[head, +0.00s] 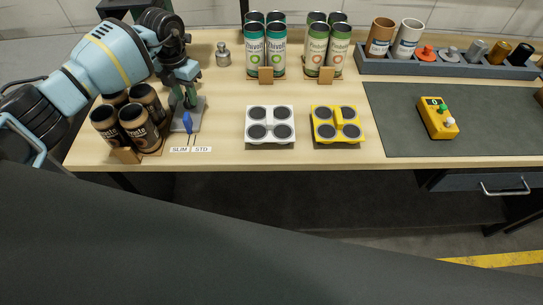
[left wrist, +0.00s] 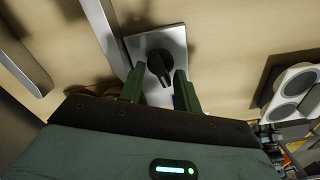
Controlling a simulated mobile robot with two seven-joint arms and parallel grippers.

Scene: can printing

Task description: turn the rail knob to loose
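The rail knob is a black knob (left wrist: 158,64) on a light grey metal plate (left wrist: 176,40) in the left wrist view. My left gripper (left wrist: 158,78) is open, with one green finger on each side of the knob's near end; I cannot tell whether they touch it. In the head view my left gripper (head: 183,100) points down over the grey plate (head: 199,109) and hides the knob. A blue lever (head: 187,122) stands at the plate's front, by the labels "SLIM" (head: 180,149) and "STD" (head: 202,149). My right gripper is not in view.
Several dark brown cans (head: 138,124) stand close left of the plate. A small metal bottle (head: 223,55) is behind, to the right. A white holder (head: 270,124) and a yellow holder (head: 337,124) stand right of the plate, with bare wood between. A yellow control box (head: 437,118) lies on the grey mat (head: 390,120).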

